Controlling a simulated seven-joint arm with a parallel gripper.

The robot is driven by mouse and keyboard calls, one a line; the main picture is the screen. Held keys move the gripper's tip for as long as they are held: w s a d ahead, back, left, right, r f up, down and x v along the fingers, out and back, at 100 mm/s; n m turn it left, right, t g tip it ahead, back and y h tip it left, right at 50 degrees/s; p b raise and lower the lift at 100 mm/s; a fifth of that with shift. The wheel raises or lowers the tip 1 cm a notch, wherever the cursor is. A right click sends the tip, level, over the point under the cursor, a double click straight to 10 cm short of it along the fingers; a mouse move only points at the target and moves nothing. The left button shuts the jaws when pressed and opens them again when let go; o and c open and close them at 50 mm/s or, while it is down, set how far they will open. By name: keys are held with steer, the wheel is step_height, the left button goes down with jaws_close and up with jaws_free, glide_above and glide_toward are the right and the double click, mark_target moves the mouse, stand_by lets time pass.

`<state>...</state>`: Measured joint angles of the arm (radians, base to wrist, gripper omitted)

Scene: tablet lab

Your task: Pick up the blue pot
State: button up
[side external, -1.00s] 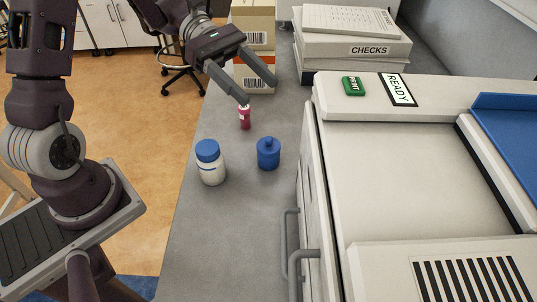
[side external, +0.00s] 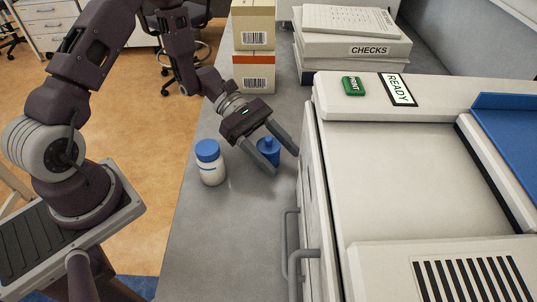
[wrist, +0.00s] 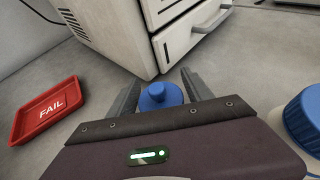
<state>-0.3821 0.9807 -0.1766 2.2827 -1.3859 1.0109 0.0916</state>
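The blue pot (side external: 268,147) stands upright on the grey counter, a small all-blue pot with a knobbed lid. My gripper (side external: 286,163) is open, with one finger on either side of the pot. The wrist view shows the pot's lid (wrist: 160,95) between the two fingers (wrist: 158,88), with gaps at the sides; its lower part is hidden by my gripper body. I cannot tell whether a finger touches the pot.
A white bottle with a blue cap (side external: 210,163) stands just left of the pot. The white machine (side external: 310,190) with handles is close on the right. A red FAIL tray (wrist: 48,108) lies on the counter. Boxes (side external: 254,72) stand at the back.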

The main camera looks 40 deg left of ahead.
steer(key=c, duration=0.9)
steer(key=shift+r, duration=0.15)
steer(key=shift+c, duration=0.2)
